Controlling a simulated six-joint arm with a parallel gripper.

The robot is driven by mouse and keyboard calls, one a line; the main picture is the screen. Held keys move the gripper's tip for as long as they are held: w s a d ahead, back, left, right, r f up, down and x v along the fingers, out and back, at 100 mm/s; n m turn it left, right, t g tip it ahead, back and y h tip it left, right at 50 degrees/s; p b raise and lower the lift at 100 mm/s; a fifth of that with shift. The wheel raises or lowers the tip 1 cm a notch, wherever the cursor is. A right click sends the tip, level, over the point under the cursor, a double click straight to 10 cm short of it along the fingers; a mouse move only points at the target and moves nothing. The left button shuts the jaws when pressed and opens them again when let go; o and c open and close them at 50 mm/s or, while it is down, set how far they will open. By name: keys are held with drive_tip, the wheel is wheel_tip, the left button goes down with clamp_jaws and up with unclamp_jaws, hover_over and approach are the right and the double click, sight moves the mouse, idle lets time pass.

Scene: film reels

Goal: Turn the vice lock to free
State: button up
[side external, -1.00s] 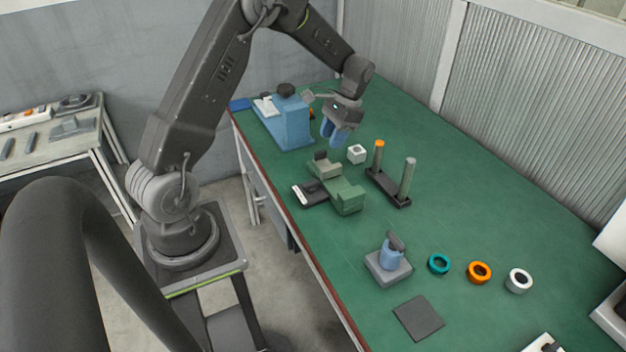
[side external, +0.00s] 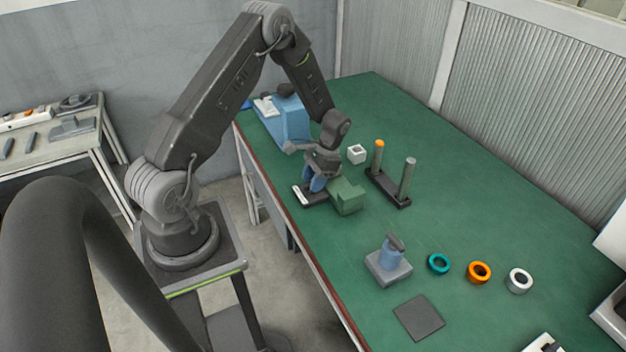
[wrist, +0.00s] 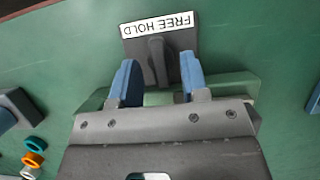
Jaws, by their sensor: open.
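The vice (side external: 346,196) is a green block on a dark base, on the green table. In the wrist view its dark lock plate (wrist: 131,47) carries a white label (wrist: 158,24) reading FREE and HOLD, upside down in the picture. The grey lock lever (wrist: 157,60) stands on the plate, its far end near the label's middle. My gripper (side external: 316,184) is over the near side of the vice, pointing down. In the wrist view its blue fingers (wrist: 158,78) are open, one on each side of the lever with gaps visible. The gripper hides part of the vice in the side view.
A stand with two posts (side external: 390,190) and a white cube (side external: 356,154) are to the vice's right. A blue machine (side external: 290,118) is behind.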

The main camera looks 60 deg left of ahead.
drive_tip(key=shift+f, duration=0.2)
clamp_jaws()
idle(0.3)
